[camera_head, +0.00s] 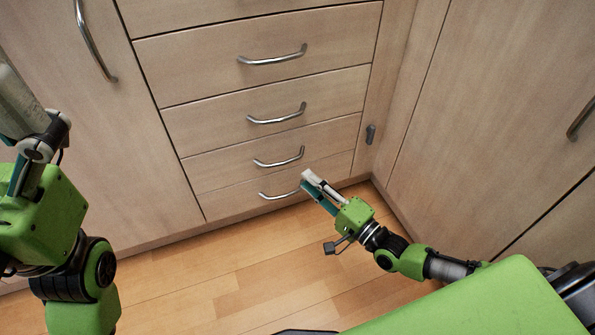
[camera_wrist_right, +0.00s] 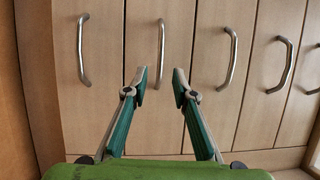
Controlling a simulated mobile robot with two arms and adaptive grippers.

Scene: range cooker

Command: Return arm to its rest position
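My right arm reaches in from the lower right in the head view. Its gripper (camera_head: 308,184) hangs in front of the lowest drawers, its tips close to the bottom handle (camera_head: 280,194) in the picture. In the right wrist view the right gripper (camera_wrist_right: 160,82) has its two fingers apart, with nothing held between them. A drawer handle (camera_wrist_right: 161,52) shows beyond the gap; how far away it is, I cannot tell. My left gripper (camera_head: 24,115) is at the left edge of the head view, partly cut off, and its finger opening is not clear.
A stack of wooden drawers (camera_head: 262,86), all closed, faces me. A cabinet door with a long handle (camera_head: 92,40) is at the left, and more cabinet fronts (camera_head: 490,110) stand at the right. The wooden floor (camera_head: 215,285) between the arms is clear.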

